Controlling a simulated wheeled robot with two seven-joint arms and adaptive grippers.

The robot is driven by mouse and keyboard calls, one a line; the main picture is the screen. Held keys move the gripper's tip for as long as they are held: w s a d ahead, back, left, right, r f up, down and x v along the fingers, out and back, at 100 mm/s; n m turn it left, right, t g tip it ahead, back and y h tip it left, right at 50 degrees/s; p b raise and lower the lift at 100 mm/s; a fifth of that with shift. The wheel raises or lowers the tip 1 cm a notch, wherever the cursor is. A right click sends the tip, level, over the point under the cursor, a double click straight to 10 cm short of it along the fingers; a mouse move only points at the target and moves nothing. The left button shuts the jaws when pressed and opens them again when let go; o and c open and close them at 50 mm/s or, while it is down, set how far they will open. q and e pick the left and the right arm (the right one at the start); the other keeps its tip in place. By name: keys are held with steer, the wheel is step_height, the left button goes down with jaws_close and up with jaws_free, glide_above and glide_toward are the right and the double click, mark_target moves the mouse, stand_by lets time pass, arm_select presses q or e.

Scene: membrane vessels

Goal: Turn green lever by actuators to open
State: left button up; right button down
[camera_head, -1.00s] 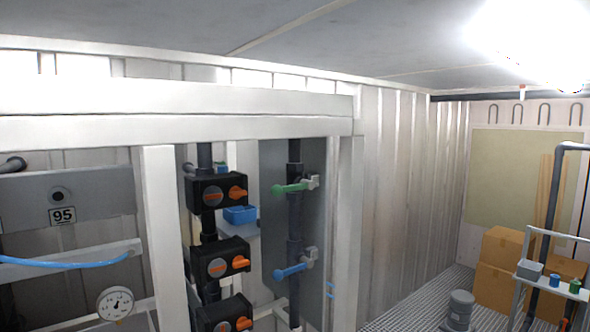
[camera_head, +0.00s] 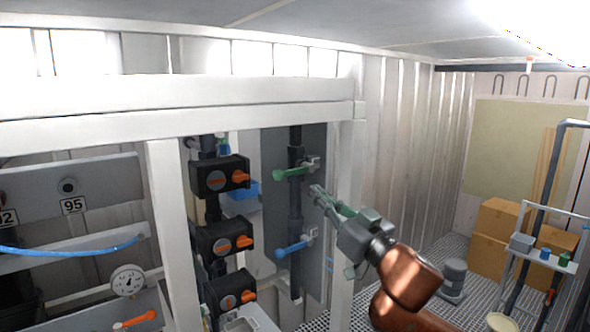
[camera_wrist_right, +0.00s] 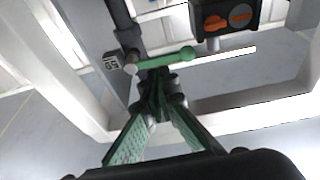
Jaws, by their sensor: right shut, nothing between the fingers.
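The green lever (camera_head: 292,173) sits on a dark vertical pipe (camera_head: 296,210), to the right of the black actuators with orange knobs (camera_head: 222,176). It lies roughly level, its rounded end to the left. My right gripper (camera_head: 316,190) is shut and empty, just right of and below the lever in the head view. In the right wrist view the lever (camera_wrist_right: 165,60) crosses just beyond the gripper's tips (camera_wrist_right: 155,76); I cannot tell whether they touch. My left gripper is not in view.
A blue lever (camera_head: 292,248) is on the same pipe below the green one. A white frame post (camera_head: 345,220) stands close to my right arm. Cardboard boxes (camera_head: 500,225) and a small rack (camera_head: 545,260) stand at the right.

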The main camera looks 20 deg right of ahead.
step_height(320, 180, up, 5)
steer(key=s+y, duration=0.1)
steer(key=s, duration=0.1)
step_height(320, 180, up, 4)
steer(key=p, duration=0.5)
glide_above(296, 170)
steer(key=s+a, duration=0.1)
steer(key=s, duration=0.2)
steer(key=f, duration=0.3)
steer(key=f+p, duration=0.1)
steer(key=shift+w+d+f, duration=0.1)
steer(key=shift+w+f, duration=0.2)
steer(key=shift+f+n, duration=0.1)
steer(key=shift+n, duration=0.2)
